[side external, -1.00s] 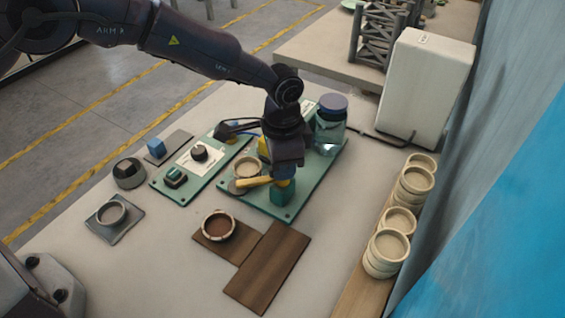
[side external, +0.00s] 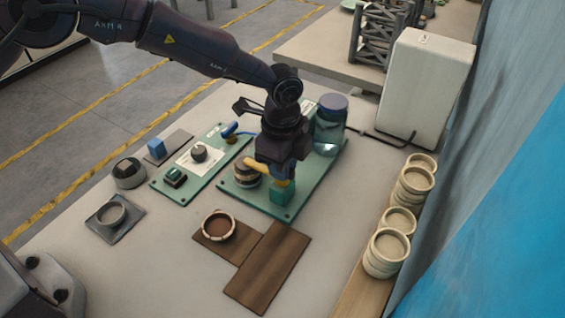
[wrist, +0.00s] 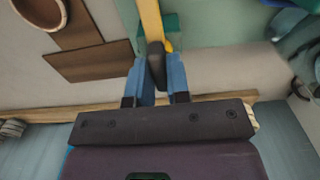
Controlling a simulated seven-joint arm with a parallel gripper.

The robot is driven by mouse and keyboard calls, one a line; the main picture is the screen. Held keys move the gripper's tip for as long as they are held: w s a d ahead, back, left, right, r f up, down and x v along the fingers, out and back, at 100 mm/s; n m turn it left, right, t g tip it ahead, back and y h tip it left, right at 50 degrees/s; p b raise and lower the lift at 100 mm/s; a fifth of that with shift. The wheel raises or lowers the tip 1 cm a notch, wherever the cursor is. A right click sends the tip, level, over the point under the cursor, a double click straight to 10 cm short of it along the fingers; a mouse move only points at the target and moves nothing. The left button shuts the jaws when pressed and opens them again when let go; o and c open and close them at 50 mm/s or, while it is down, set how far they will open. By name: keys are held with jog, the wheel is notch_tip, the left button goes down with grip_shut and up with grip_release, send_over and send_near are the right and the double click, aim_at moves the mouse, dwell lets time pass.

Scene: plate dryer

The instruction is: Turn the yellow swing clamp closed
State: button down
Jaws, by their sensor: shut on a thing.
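The yellow swing clamp (side external: 259,166) stands on a teal block (side external: 282,193) on the green base plate. Its yellow arm points to the upper left, beside or over the edge of a round holder (side external: 244,174); the overlap is unclear. In the wrist view the yellow bar (wrist: 150,18) ends in a dark grip (wrist: 156,62). My gripper (side external: 284,172) points down over the clamp's pivot end. In the wrist view my gripper's blue fingers (wrist: 157,74) are shut on the dark grip. My gripper hides part of the clamp in the side view.
A blue-lidded jar (side external: 330,128) stands close behind my gripper. A control panel (side external: 195,160) with a knob lies left. A ringed dish (side external: 218,226) sits on brown boards (side external: 266,268) in front. Stacked dishes (side external: 390,250) line the right. Bare table lies front left.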

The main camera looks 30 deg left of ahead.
dwell(0.6)
jog(key=c, duration=1.1)
grip_release()
notch_tip(320, 180, up, 13)
jog(key=s+a+r+n+t, duration=0.2)
jog(key=s+a+r+n, duration=0.2)
jog(key=s, duration=0.5)
jog(key=s+a+r+n+t, duration=0.1)
jog(key=s+a+r+n, duration=0.4)
jog(key=s+a+n, duration=0.3)
jog(key=s+a+r+n+t, duration=0.2)
jog(key=s+a+r+n, duration=0.2)
jog(key=s+a, duration=0.6)
jog(key=shift+s+a+r+n+t, duration=0.2)
jog(key=shift+a+r+n+t, duration=0.15)
jog(key=shift+a+n, duration=0.45)
